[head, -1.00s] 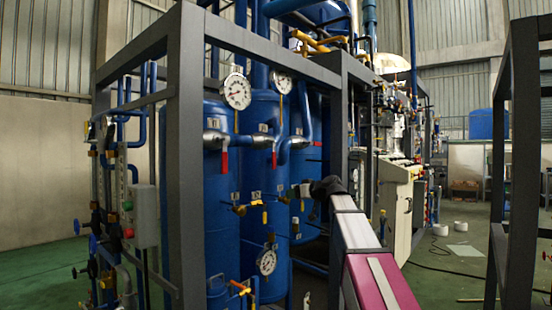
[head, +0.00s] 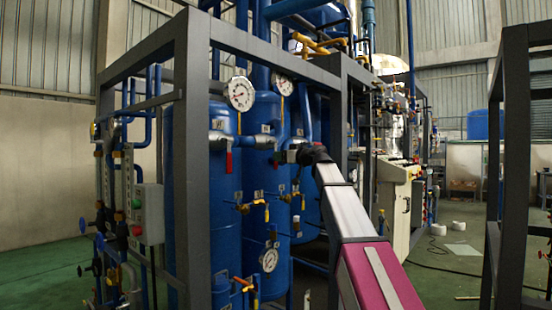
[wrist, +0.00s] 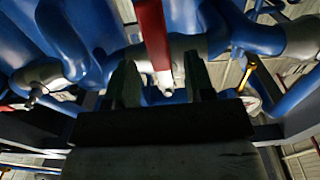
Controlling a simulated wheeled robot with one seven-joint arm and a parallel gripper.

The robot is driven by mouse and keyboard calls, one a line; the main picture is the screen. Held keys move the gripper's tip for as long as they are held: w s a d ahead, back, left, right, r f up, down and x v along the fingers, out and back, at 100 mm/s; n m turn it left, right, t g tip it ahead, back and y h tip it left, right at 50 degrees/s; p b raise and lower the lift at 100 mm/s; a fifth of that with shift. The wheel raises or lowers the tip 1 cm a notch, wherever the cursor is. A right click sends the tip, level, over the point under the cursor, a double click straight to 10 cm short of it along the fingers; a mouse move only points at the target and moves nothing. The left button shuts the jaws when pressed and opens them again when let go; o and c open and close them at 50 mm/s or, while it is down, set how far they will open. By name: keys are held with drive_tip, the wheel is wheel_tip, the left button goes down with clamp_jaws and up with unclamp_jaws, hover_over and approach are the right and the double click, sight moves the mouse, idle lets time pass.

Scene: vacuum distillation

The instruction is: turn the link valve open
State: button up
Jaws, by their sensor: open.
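A red valve lever (wrist: 153,35) on a grey valve body (wrist: 187,46) fills the upper middle of the wrist view; I take it for the link valve. My gripper (wrist: 162,85) is open, with one dark finger on each side of the lever's lower end. Whether a finger touches the lever I cannot tell. A similar red lever (head: 229,161) hangs down from the left grey valve (head: 218,138).
Blue tanks (head: 205,185) stand behind a grey frame post (head: 194,120). Pressure gauges (head: 240,93) sit above the valves, another gauge (head: 269,260) below. Small yellow-handled valves (head: 243,208) stick out below my gripper.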

drive_tip(key=shift+x, duration=1.6)
clamp_jaws()
